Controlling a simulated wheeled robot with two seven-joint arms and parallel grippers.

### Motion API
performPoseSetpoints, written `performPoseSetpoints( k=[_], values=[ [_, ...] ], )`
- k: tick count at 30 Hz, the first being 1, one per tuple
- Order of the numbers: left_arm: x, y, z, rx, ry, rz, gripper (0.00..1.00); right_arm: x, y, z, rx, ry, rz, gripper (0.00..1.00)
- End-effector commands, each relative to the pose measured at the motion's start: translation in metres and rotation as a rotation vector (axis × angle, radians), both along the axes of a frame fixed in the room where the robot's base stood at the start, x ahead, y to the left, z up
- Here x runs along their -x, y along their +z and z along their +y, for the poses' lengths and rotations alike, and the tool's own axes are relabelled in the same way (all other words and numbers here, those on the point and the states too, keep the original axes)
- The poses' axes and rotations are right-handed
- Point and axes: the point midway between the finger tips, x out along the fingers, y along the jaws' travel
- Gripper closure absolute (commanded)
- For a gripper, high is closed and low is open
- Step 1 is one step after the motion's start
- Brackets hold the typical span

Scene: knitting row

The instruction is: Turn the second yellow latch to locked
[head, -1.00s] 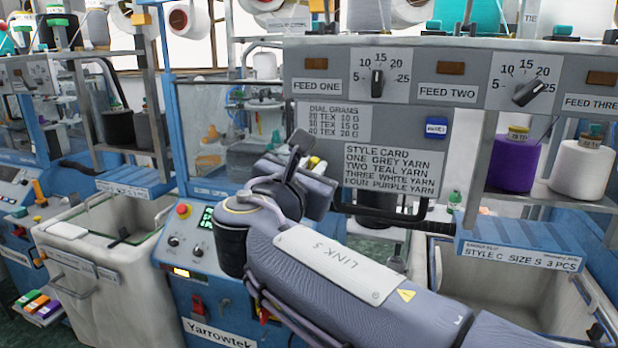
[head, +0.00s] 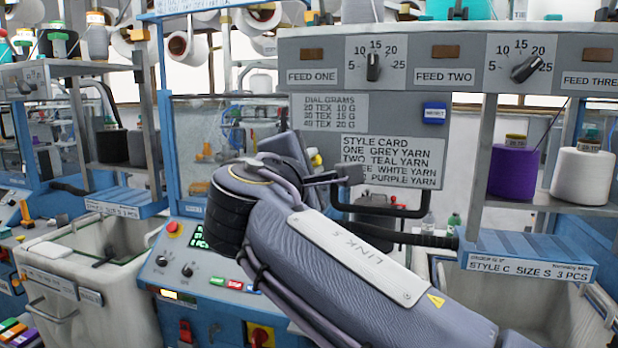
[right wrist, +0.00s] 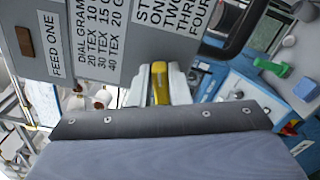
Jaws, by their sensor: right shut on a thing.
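My right gripper (right wrist: 158,72) is shut on a yellow latch (right wrist: 159,86), whose narrow handle stands between the two pale fingers in the right wrist view. The fingers hide its sides, and I cannot read whether it stands at locked. In the head view my right arm crosses the front of the knitting machine, and its hand is beyond the wrist near the style card (head: 391,162). The fingertips and the held latch are hidden there. No other yellow latch shows clearly. My left gripper is not in view.
A grey panel with black dials (head: 373,67) hangs above my right arm. A dark handrail (head: 430,238) and a blue shelf (head: 525,250) are to the right, with yarn cones behind. A white bin (head: 68,290) stands at the left. A red-and-yellow switch (head: 260,336) is below.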

Motion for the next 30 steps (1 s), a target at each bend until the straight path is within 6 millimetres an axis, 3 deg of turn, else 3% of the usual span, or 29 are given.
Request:
performPoseSetpoints(
  k=[3, 15, 30],
  values=[
    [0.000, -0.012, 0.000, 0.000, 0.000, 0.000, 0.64, 0.000, -0.005, 0.000, -0.092, 0.000, -0.029, 1.00],
    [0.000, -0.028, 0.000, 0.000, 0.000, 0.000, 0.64, 0.000, -0.006, -0.001, -0.296, -0.002, -0.095, 1.00],
    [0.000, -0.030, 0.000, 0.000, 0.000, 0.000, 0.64, 0.000, -0.005, -0.001, -0.341, -0.002, -0.108, 1.00]
  ],
)
